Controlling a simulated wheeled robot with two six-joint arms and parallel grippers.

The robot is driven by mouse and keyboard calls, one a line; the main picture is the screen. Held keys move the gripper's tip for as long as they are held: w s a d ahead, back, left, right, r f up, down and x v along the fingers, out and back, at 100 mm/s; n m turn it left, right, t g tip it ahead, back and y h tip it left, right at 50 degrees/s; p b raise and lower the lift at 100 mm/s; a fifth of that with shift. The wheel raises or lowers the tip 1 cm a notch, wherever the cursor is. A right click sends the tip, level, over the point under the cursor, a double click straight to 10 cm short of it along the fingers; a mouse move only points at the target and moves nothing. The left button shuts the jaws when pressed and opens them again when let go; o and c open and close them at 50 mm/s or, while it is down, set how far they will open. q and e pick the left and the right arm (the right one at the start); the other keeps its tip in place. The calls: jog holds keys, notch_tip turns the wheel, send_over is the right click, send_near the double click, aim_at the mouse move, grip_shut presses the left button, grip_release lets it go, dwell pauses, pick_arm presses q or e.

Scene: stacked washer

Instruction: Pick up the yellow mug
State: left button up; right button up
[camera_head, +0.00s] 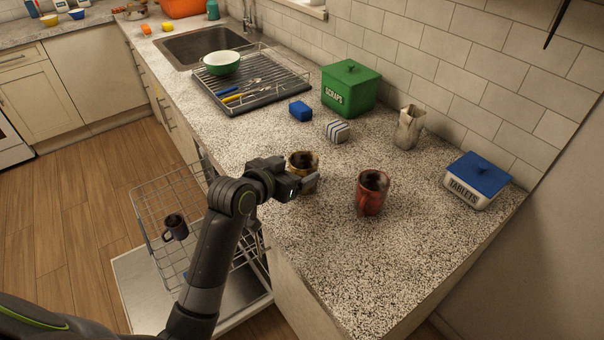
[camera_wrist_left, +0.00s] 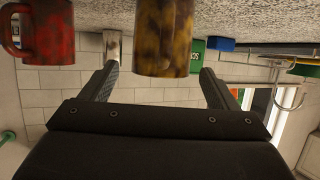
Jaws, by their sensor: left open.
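The yellow mug (camera_head: 303,160) stands upright on the speckled counter, its surface mottled with brown. It also shows in the left wrist view (camera_wrist_left: 164,35), where the picture is upside down. My left gripper (camera_head: 299,180) is open at the near side of this mug and partly covers it in the head view. In the left wrist view the mug appears between the two spread fingers, with a gap on each side. I cannot tell whether either finger touches it. My right gripper is not in view.
A red mug (camera_head: 371,193) stands to the right on the counter (camera_head: 340,270). Behind are a striped block (camera_head: 338,131), a blue sponge (camera_head: 300,110), a green scraps box (camera_head: 349,88), a pitcher (camera_head: 408,128) and a tablets box (camera_head: 477,182). An open dishwasher rack (camera_head: 150,200) holds a dark mug (camera_head: 175,227).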

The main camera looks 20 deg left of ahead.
aim_at(302, 163)
pick_arm(q)
jog(key=shift+x, duration=1.35)
jog(key=shift+a, duration=0.1)
jog(key=shift+r, duration=0.1)
jog(key=c, duration=1.2)
